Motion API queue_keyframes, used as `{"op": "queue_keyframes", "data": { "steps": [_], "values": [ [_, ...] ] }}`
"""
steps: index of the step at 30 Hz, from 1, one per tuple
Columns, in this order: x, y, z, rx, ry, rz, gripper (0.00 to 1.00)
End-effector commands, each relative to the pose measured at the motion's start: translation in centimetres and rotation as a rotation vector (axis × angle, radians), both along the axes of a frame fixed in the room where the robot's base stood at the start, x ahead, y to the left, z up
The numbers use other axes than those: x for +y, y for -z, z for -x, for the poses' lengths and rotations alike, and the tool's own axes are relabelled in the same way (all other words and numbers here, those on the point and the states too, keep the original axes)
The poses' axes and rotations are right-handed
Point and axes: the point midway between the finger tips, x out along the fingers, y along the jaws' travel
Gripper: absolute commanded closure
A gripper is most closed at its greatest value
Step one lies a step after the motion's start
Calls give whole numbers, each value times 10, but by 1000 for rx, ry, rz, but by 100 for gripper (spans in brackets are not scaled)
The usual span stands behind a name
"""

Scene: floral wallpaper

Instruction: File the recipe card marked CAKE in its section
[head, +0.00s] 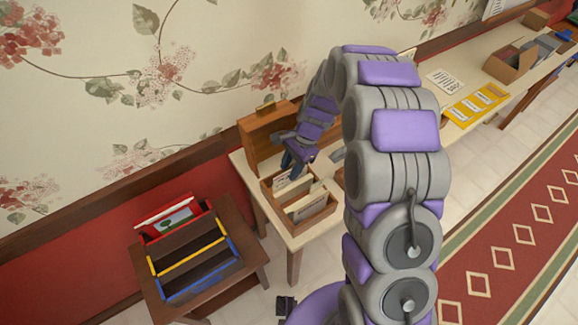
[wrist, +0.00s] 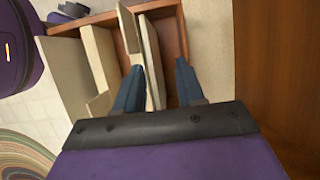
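A wooden recipe box (head: 318,222) with cream cards and dividers (head: 308,206) stands on the pale counter. My gripper (head: 289,166) reaches down into its back part. In the wrist view, my gripper (wrist: 160,82) has its two dark blue fingers apart inside the box (wrist: 76,28). A thin cream card or divider (wrist: 153,70) stands between them, close to the left finger, with a gap to the right finger. Another cream panel (wrist: 100,58) stands left of the fingers. No lettering is legible, so I cannot tell which card is marked CAKE.
A larger wooden box (head: 262,140) stands behind, against the wall. A low stand with a red, yellow and blue rack (head: 190,262) is at left. A yellow card strip (head: 475,103), a paper sheet (head: 444,81) and a cardboard box (head: 510,62) lie farther right along the counter.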

Motion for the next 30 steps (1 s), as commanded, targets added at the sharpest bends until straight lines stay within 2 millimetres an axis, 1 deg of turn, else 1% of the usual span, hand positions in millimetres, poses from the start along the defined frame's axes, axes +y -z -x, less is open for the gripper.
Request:
{"op": "queue_keyframes", "data": {
  "steps": [7, 11, 14, 18, 27, 30],
  "values": [
    [2, -1, 0, 0, -1, 4, 62],
    [-2, -13, -3, -2, 0, 3, 62],
    [-8, -30, -7, -4, 1, 3, 62],
    [-19, -60, -15, -8, 1, 2, 62],
    [-42, -119, -30, -4, 3, 0, 62],
    [-47, -135, -32, -1, 1, 1, 62]
  ]
}}
